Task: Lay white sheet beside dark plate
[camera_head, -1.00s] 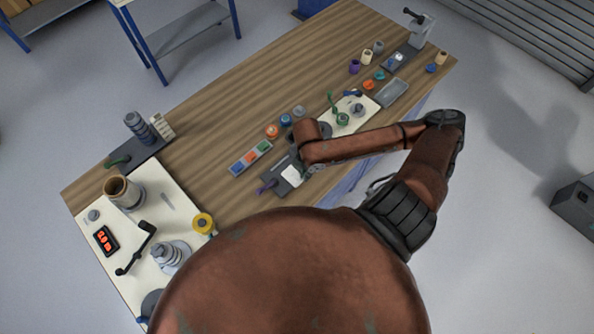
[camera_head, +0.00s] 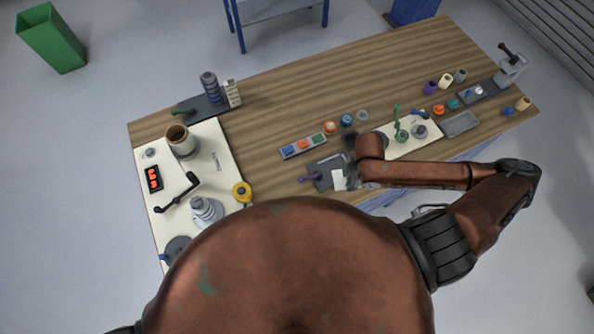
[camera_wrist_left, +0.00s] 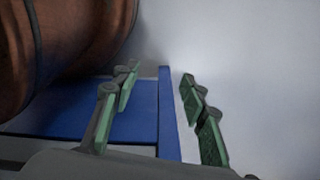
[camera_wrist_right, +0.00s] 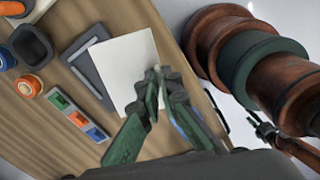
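The white sheet (camera_wrist_right: 122,70) is held at its right edge between the fingertips of my right gripper (camera_wrist_right: 160,74). In the right wrist view it overlaps part of the dark plate (camera_wrist_right: 80,76), hiding that side. In the head view the sheet (camera_head: 339,180) shows at the near right side of the dark plate (camera_head: 322,182). Its height above the plate is hard to tell. My right gripper (camera_head: 353,174) is partly hidden by its arm there. My left gripper (camera_wrist_left: 160,76) is open and empty, with floor and a blue frame behind it.
A tray of coloured blocks (camera_head: 304,146) lies beyond the plate. A purple-handled tool (camera_head: 309,178) lies at the plate's left. A cream board (camera_head: 408,149) with parts is to the right, and a yellow roll (camera_head: 241,191) to the left. Bare wood lies farther back.

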